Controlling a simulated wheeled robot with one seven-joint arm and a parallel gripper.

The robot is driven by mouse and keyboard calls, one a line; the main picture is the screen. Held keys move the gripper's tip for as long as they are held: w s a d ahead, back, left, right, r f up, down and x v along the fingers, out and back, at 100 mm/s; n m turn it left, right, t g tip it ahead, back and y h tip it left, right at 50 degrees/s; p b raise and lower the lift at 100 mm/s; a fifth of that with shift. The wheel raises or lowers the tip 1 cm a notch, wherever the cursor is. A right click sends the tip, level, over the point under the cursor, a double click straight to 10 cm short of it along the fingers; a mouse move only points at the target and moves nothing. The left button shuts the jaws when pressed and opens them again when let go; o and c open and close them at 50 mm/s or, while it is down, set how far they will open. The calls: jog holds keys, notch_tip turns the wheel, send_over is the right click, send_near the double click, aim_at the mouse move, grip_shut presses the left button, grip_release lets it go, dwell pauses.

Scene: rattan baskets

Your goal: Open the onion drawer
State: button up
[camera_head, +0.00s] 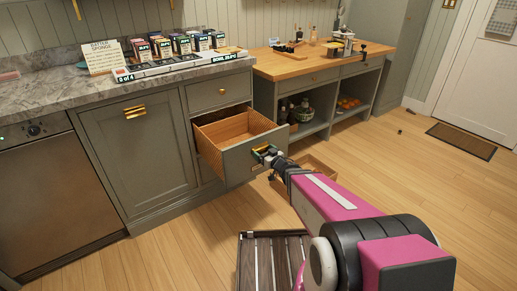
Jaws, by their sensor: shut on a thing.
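A marble counter (60,92) with several small boxes and a sign runs along the left. A wood-topped shelf unit (285,68) stands behind the drawer. A slatted dark item (262,262) lies at the bottom.

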jog(key=shift+v, duration=2.5)
jog(key=o, duration=1)
jog(key=shift+c, duration=0.2)
jog(key=v, duration=1.1)
jog(key=shift+w, duration=0.1)
